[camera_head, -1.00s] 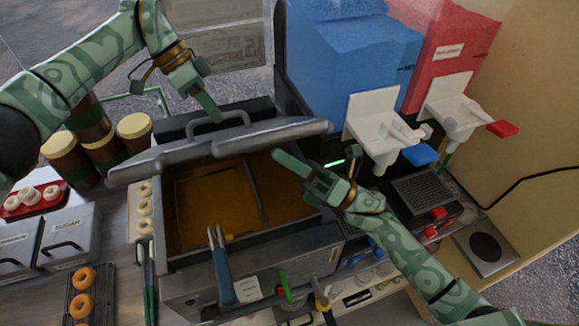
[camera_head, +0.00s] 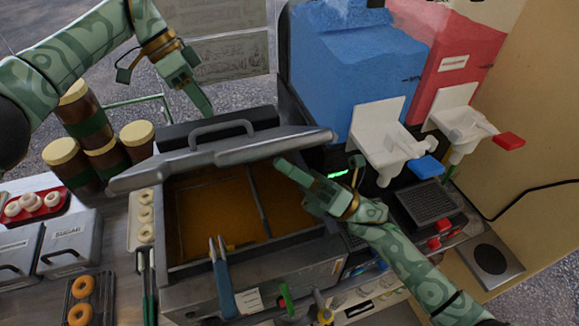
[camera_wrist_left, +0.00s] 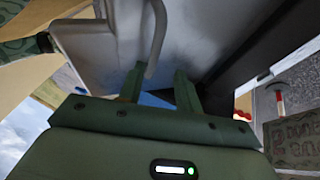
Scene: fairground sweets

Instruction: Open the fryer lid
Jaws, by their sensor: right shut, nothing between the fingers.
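The fryer lid (camera_head: 225,150) is a grey slab with a loop handle (camera_head: 222,129). It stands tilted up over the fryer (camera_head: 250,285), with the brown oil showing below its front edge. My left gripper (camera_head: 206,110) is just behind and above the handle, with its fingers apart and nothing held. In the left wrist view the handle (camera_wrist_left: 157,40) curves close to the left gripper's fingertips (camera_wrist_left: 158,75); contact cannot be told. My right gripper (camera_head: 280,165) is shut and empty at the lid's right front edge, over the oil; whether it touches the lid is unclear.
Blue (camera_head: 345,75) and red (camera_head: 455,65) dispensers with white spouts stand right of the fryer. Brown jars (camera_head: 105,155) and a white strip of doughnuts (camera_head: 133,235) are on the left. Blue-handled tongs (camera_head: 222,285) lean on the fryer's front edge.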

